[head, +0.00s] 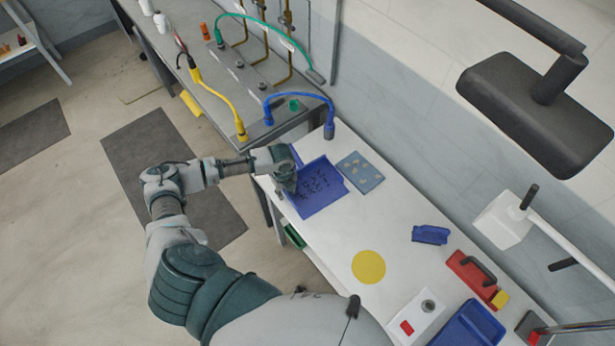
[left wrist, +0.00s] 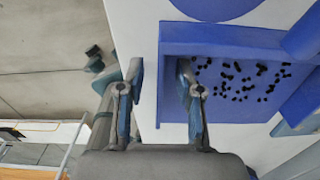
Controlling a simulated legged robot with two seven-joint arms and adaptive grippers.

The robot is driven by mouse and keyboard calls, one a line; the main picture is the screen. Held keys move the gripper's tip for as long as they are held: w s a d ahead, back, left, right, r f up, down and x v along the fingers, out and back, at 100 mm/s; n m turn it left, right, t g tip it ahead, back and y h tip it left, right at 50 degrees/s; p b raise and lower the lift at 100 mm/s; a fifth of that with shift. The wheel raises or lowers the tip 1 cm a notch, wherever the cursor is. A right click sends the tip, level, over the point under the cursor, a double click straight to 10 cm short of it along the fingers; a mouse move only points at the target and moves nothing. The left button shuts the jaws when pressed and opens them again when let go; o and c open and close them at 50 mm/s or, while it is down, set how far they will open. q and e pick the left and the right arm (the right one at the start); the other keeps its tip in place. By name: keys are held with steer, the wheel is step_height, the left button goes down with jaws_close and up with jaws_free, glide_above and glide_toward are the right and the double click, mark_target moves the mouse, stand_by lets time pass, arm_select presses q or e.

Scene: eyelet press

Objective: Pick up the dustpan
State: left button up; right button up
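The dustpan (head: 322,192) is blue and lies on the white table at its far left end, with many small dark bits in it. It fills the right part of the left wrist view (left wrist: 240,48). My left gripper (head: 290,183) is over the dustpan's left side. In the left wrist view its fingers (left wrist: 160,88) are apart: one is outside the dustpan's side wall and the other is over the inside. Whether a finger touches the wall cannot be told. My right gripper is not in view.
On the white table (head: 322,239) are a blue-grey plate (head: 360,172), a yellow disc (head: 369,267), a blue brush-like piece (head: 430,235), a red-handled tool (head: 472,275) and a blue tray (head: 468,328). A grey bench with hoses (head: 215,97) stands beyond. A dark lamp-like fixture (head: 530,105) hangs at upper right.

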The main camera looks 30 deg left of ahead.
arm_select(q)
jaws_close()
steer(key=shift+r, duration=0.1)
